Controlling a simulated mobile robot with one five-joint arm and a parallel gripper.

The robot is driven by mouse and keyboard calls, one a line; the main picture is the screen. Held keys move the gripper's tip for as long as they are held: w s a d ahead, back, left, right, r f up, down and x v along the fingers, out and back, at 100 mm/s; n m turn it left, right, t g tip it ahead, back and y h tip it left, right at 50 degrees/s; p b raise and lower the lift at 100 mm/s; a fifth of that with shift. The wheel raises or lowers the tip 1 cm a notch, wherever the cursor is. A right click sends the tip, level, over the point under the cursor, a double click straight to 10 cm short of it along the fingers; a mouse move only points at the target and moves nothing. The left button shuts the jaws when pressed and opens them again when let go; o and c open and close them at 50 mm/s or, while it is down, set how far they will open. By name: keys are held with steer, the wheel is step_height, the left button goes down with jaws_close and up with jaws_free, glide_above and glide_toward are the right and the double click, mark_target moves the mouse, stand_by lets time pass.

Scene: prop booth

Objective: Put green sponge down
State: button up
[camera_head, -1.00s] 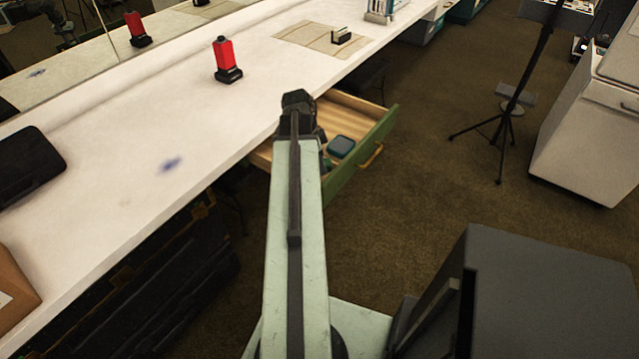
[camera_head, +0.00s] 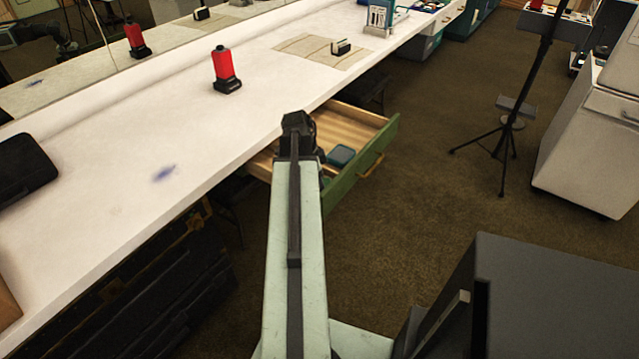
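My arm reaches out over the open green drawer (camera_head: 362,172) under the counter. The dark end of my arm (camera_head: 298,124) is over the drawer's left part. My gripper's fingers are mostly hidden behind the arm, so I cannot see whether they are open or shut. A small green patch (camera_head: 326,183) shows low beside my arm, inside the drawer's front wall. It may be the green sponge, but too little of it shows to tell, or to tell whether my gripper touches it. A teal, rounded block (camera_head: 341,156) lies in the drawer to the right.
The white counter (camera_head: 150,130) runs along the left. On it are a red bottle-like thing (camera_head: 225,70), a beige mat (camera_head: 318,50) with a small dark holder (camera_head: 341,48), and a black case (camera_head: 22,167). A tripod (camera_head: 507,140) stands on open carpet to the right.

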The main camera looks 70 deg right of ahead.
steer(key=shift+r, duration=0.1)
steer(key=p+v, duration=1.2)
steer(key=shift+r, duration=0.1)
